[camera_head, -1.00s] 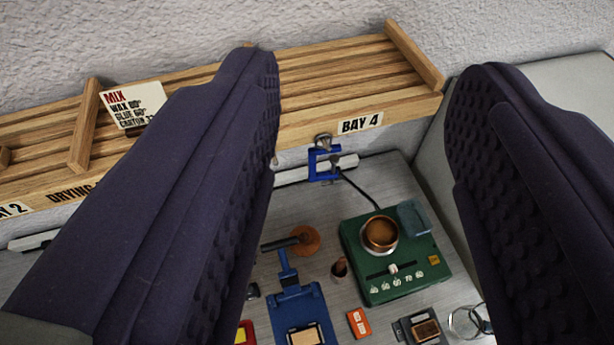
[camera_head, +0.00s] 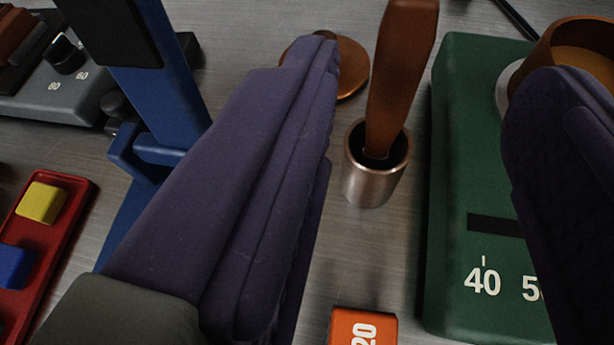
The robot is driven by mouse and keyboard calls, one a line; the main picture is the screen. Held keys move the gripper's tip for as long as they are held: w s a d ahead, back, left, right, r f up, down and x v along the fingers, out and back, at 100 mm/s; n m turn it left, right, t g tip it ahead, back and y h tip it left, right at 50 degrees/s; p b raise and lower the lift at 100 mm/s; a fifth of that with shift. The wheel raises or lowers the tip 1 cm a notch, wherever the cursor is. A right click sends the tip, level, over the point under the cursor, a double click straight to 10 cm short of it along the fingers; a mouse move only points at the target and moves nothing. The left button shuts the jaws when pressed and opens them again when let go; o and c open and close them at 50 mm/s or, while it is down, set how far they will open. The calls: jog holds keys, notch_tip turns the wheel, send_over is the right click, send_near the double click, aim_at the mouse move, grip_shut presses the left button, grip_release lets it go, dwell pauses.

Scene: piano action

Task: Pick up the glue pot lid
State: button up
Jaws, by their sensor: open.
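A flat copper-coloured disc, which looks like the glue pot lid (camera_head: 352,68), lies on the grey bench in the upper middle. My left finger covers part of it. The copper glue pot (camera_head: 590,40) sits on a green heater (camera_head: 470,130) at the upper right, cut by the frame edge and partly behind my right finger. My gripper (camera_head: 441,65) is open and empty, its fingers wide apart. The left fingertip overlaps the lid in the picture; I cannot tell whether they touch.
A metal cup (camera_head: 372,185) with an upright brown handle (camera_head: 400,70) stands between my fingers. A blue stand (camera_head: 160,90) rises at the left. A red tray (camera_head: 60,215) of coloured blocks, a grey device (camera_head: 50,95) with a knob, and an orange block (camera_head: 362,325) lie around.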

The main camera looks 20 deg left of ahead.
aim_at(405, 46)
jog(key=b+x, duration=0.1)
jog(key=x, duration=0.3)
jog(key=b+x, duration=0.1)
jog(key=x, duration=0.1)
jog(key=shift+w+a+f+b, duration=0.2)
jog(key=shift+w+a+b, duration=0.05)
jog(key=shift+w+b, duration=0.1)
grip_shut()
